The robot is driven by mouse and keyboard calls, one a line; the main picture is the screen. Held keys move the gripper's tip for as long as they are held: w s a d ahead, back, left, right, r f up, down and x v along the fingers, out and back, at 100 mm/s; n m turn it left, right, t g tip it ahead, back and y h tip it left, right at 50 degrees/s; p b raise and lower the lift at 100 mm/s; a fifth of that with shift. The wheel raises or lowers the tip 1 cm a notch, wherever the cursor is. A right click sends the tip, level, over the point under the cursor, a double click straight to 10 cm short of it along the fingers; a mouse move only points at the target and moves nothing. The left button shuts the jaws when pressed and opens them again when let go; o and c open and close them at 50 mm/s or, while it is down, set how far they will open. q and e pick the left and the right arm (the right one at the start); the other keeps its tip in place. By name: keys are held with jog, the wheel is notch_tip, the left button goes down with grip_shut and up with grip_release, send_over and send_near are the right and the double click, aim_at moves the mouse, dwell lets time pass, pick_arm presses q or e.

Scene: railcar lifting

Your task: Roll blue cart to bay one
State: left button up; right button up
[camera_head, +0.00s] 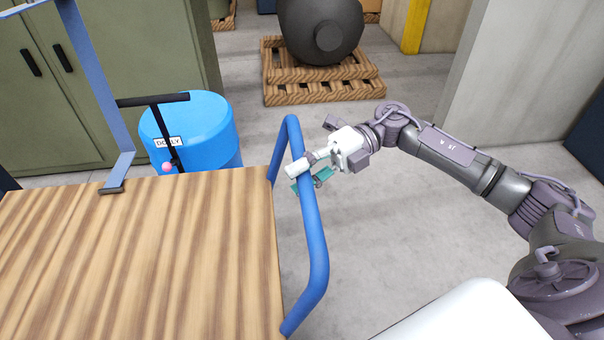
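The blue cart has a striped wooden deck (140,260) that fills the lower left. Its blue tubular handle (316,245) rises along the deck's right edge. My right gripper (304,177) is at the upper part of this handle, with a white finger across the near side of the bar and a teal pad showing behind it. Whether the fingers are closed tight on the bar cannot be told. My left gripper is not in view. No marking for bay one shows.
A blue barrel (205,130) stands behind the deck, with a "DOLLY" label (168,142) in front of it. Green cabinets (130,60) stand at the back left. A dark tank (318,25) rests on wooden pallets (320,88). Grey floor is clear right of the handle.

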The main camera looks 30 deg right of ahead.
jog(key=shift+o, duration=0.7)
jog(key=w+d+r, duration=0.1)
jog(key=d+r, duration=0.1)
jog(key=d, duration=0.9)
jog(key=shift+d, duration=0.4)
